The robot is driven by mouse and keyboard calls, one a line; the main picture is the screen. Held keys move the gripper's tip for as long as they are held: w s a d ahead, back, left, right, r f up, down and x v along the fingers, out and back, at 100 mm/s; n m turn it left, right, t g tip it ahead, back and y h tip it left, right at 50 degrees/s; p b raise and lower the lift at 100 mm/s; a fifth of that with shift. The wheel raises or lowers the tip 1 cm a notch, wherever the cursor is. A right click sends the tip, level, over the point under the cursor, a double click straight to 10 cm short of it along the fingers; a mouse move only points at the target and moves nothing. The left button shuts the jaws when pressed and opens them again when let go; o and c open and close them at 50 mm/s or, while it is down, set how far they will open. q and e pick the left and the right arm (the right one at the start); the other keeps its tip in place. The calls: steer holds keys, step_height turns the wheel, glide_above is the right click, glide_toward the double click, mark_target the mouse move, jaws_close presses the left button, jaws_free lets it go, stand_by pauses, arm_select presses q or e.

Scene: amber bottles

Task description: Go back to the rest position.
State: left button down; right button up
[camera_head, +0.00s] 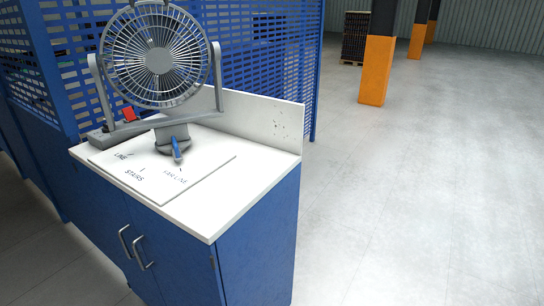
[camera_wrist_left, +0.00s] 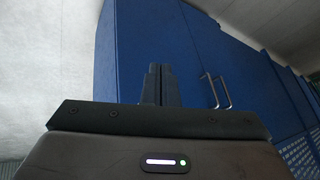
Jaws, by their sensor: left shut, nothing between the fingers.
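My left gripper (camera_wrist_left: 158,72) shows in the left wrist view with its two dark fingers together and nothing between them. It points toward the front of a blue cabinet (camera_wrist_left: 190,50), and no contact with it can be seen. Neither arm shows in the head view, and my right gripper is in no frame. No amber bottles are visible.
In the head view the blue cabinet (camera_head: 258,245) has a white top (camera_head: 217,212) bearing a grey fan (camera_head: 158,60), a labelled plate (camera_head: 205,178) and a blue-handled switch (camera_head: 175,147). A blue mesh partition (camera_head: 265,50) stands behind. Open floor (camera_head: 420,190) lies to the right, before orange-based pillars (camera_head: 376,70).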

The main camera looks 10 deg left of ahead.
arm_select(q)
steer(key=s+d+f+g+h, duration=0.2)
steer(key=s+d, duration=0.1)
steer(key=s, duration=0.3)
steer(key=a+f+g+b, duration=0.1)
steer(key=a+f+b, duration=0.1)
steer(key=f, duration=1.5)
steer(key=a+f+g+b, duration=0.1)
steer(key=f+b, duration=0.1)
steer(key=f, duration=1.5)
steer(key=s+a+f+b, duration=0.1)
steer(key=s+f+b, duration=0.2)
steer(key=s+f, duration=1.5)
step_height(320, 180, down, 4)
steer(key=shift+s+r+g, duration=0.2)
steer(key=shift+s+g, duration=0.05)
steer(key=shift+g, duration=0.05)
